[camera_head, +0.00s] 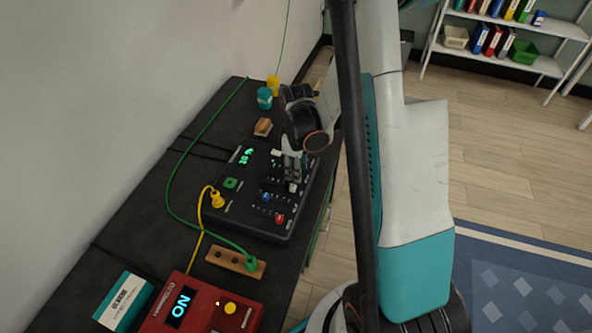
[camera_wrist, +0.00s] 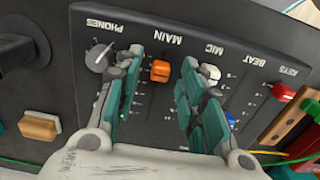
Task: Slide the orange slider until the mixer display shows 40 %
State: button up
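The black mixer (camera_head: 248,217) lies on the dark bench, with a small green display (camera_head: 247,155) whose digits I cannot read surely. In the wrist view, the orange slider (camera_wrist: 160,71) sits in the slot under the MAIN label, near the label end of its scale. My gripper (camera_wrist: 162,63) is open, with one teal finger on each side of the orange slider. A gap shows on both sides, so the fingers look apart from it. In the head view my gripper (camera_head: 293,162) is low over the mixer and hides the orange slider.
Close to the right finger are a white slider (camera_wrist: 210,72) and a blue slider (camera_wrist: 230,117); a red slider (camera_wrist: 284,92) is farther right. A PHONES knob (camera_wrist: 98,58) is close on the left. A red box (camera_head: 198,305) and cables lie nearer on the bench.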

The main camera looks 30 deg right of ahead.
jog(key=shift+f, duration=0.1)
jog(key=shift+c, duration=0.6)
grip_shut()
jog(key=shift+w+a, duration=0.8)
jog(key=shift+w, duration=0.2)
jog(key=shift+o, duration=0.6)
grip_release()
notch_tip(320, 180, up, 12)
